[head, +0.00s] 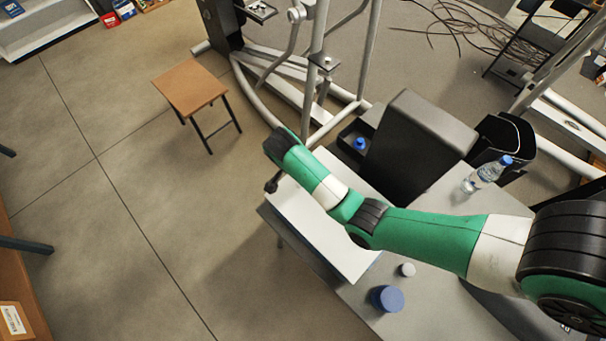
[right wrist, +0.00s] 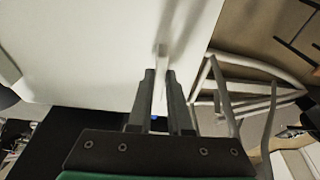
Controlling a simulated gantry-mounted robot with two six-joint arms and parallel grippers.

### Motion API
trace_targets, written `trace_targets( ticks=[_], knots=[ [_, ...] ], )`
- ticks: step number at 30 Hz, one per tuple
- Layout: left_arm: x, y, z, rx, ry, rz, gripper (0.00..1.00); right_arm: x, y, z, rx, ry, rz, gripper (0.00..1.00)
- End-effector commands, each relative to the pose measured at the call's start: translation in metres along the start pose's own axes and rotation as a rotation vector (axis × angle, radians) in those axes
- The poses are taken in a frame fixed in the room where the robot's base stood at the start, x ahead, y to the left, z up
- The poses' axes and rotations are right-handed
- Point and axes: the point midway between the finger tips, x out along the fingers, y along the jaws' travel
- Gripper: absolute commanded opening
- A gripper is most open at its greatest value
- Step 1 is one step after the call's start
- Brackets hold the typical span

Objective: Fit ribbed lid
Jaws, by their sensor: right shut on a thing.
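A large flat white panel (head: 325,228), which may be the ribbed lid, lies at or just above the left part of the grey bench top, partly hidden under my right arm. In the right wrist view the white surface (right wrist: 90,45) fills the upper left. My right gripper (right wrist: 162,82) is shut on a narrow pale upright rib (right wrist: 162,55) that stands against the white surface. In the head view only the dark end of this gripper (head: 271,185) shows, at the panel's far left corner. My left gripper is not in view.
The grey bench (head: 430,310) holds a blue round container (head: 386,298), a small white cap (head: 407,270) and a water bottle (head: 482,175). A tall dark box (head: 420,140) stands behind the arm. A wooden stool (head: 190,87) and open floor lie left.

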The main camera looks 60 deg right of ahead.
Motion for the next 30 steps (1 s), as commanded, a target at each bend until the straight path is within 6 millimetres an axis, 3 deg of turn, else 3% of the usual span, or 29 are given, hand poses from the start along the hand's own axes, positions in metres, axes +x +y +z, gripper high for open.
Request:
trace_targets(
  ticks=[20, 21, 26, 30],
  knots=[
    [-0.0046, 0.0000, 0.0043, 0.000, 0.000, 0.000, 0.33, 0.0063, 0.0000, 0.0016, 0.000, 0.000, 0.000, 0.00],
    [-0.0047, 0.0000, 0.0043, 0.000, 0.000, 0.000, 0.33, 0.0064, 0.0000, 0.0016, 0.000, 0.000, 0.000, 0.21],
    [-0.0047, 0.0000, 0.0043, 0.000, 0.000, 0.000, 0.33, 0.0064, 0.0000, 0.0016, 0.000, 0.000, 0.000, 0.49],
    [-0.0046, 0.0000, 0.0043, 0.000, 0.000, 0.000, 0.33, 0.0063, -0.0001, 0.0016, 0.000, 0.000, 0.000, 0.52]
  ],
)
